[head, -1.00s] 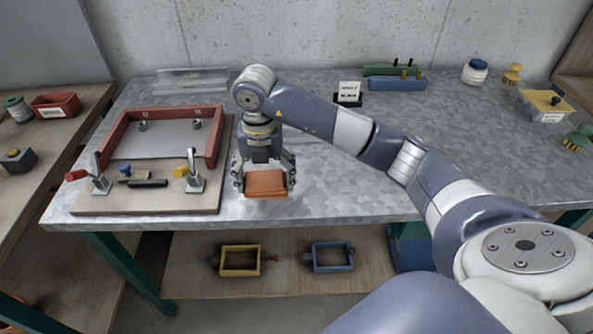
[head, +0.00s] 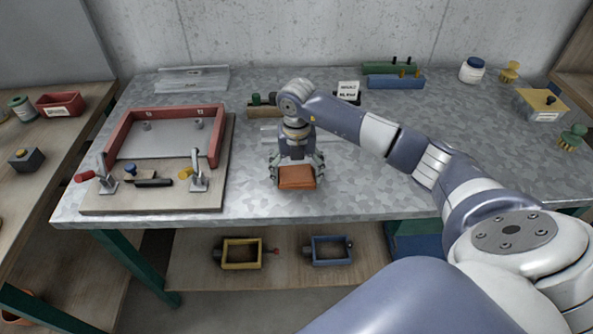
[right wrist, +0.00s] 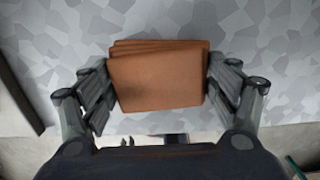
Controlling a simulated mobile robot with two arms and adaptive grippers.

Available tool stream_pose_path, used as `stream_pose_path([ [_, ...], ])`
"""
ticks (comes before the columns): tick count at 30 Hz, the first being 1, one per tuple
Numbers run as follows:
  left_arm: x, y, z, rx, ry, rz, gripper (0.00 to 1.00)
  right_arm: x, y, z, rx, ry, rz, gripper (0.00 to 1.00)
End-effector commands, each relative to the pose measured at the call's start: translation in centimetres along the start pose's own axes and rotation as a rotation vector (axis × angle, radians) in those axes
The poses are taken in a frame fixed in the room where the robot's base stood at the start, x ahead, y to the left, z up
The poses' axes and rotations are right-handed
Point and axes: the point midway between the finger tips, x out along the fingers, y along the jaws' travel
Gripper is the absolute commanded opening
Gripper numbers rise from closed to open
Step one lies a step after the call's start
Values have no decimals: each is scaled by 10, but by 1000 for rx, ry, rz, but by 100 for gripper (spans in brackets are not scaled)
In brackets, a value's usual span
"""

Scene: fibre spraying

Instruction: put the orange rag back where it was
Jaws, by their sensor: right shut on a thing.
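The orange rag (head: 297,177) is a folded, layered pad. My right gripper (head: 297,171) is shut on it, with fingers on its left and right sides. In the right wrist view the rag (right wrist: 158,78) sits between the two sets of fingers (right wrist: 160,90), over the grey metal tabletop. The rag is near the table's front edge, right of the red-framed mould board. Whether it touches the tabletop or hangs just above it I cannot tell. My left gripper does not show.
The mould board (head: 150,203) with a red frame and clamps lies to the left. A wooden block with dark knobs (head: 262,111) and a small sign (head: 348,90) stand behind. Green and blue holders (head: 396,82) are at the back.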

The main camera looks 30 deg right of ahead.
Motion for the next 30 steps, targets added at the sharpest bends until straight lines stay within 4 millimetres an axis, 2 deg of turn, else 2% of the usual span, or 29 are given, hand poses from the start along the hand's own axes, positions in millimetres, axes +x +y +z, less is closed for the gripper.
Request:
stream_pose_path([
  [5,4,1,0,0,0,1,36,4,0,0,0,0,0,62],
  [6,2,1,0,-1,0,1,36,3,0,0,0,0,0,90],
  [8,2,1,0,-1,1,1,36,3,0,0,0,0,0,100],
  [22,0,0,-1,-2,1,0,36,-1,0,0,0,0,1,100],
  [26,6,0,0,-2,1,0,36,-13,1,1,-1,-4,4,100],
  [30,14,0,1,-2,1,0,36,-41,1,2,-1,-6,4,100],
])
